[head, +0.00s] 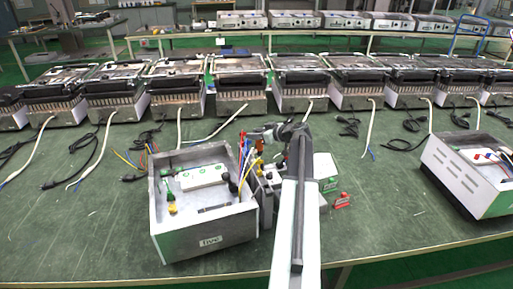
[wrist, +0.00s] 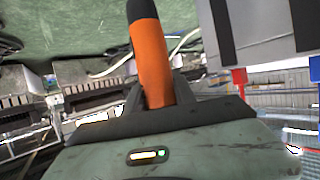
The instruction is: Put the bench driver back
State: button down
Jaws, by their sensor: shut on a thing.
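The bench driver has an orange handle with a black end. In the wrist view its handle (wrist: 152,60) stands between the fingers of my gripper (wrist: 158,98), which is shut on it. In the head view the small orange handle (head: 260,146) shows just below my gripper (head: 256,135), near the right wall of the open metal box labelled "five" (head: 210,241). The driver's lower part and tip are hard to make out, and I cannot tell whether they touch anything.
Dark grey items (head: 266,186) stand against the box's right side, partly behind my arm. Right of my arm are a white-and-green box (head: 326,172) and a red block (head: 342,201). Another open box (head: 470,175) stands far right. Heating units (head: 240,85) line the bench's back.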

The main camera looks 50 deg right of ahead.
jog(key=shift+f+b, duration=2.1)
jog(key=shift+f, duration=0.05)
jog(key=c, duration=1)
grip_release()
jog(key=shift+r, duration=0.1)
jog(key=p+v, duration=0.2)
jog(key=v, duration=0.4)
jog(key=p+v, duration=0.3)
jog(key=v, duration=0.3)
jog(key=shift+r, duration=0.3)
